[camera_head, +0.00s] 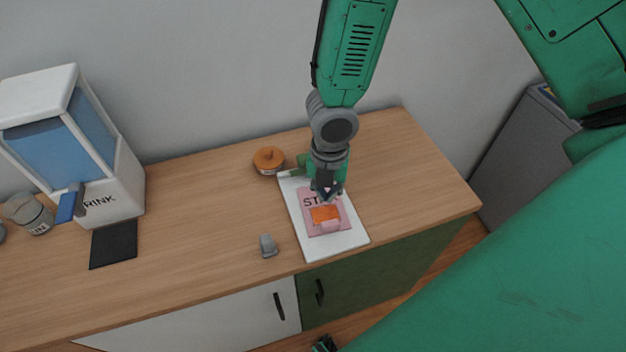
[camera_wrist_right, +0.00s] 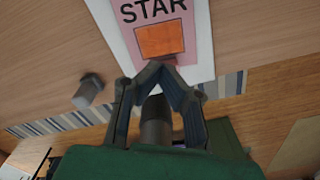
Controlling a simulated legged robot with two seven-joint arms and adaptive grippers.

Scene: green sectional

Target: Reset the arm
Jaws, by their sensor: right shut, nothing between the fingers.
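My right gripper (camera_head: 327,190) hangs down from the green arm over the worktop, above a pink card marked with letters (camera_head: 312,228) on a white board (camera_head: 350,240). In the right wrist view, the fingers (camera_wrist_right: 160,66) come together at the tips with nothing between them. The card (camera_wrist_right: 128,20) reads "STAR" there and has an orange square (camera_wrist_right: 160,39) on it, just beyond the fingertips.
An orange-lidded jar (camera_head: 268,160) stands behind the board, and a small grey object (camera_head: 268,246) stands left of it. A drink dispenser (camera_head: 118,190), a black mat (camera_head: 114,243) and a grey-lidded jar (camera_head: 30,213) are at the left. The worktop (camera_head: 430,185) is clear at right.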

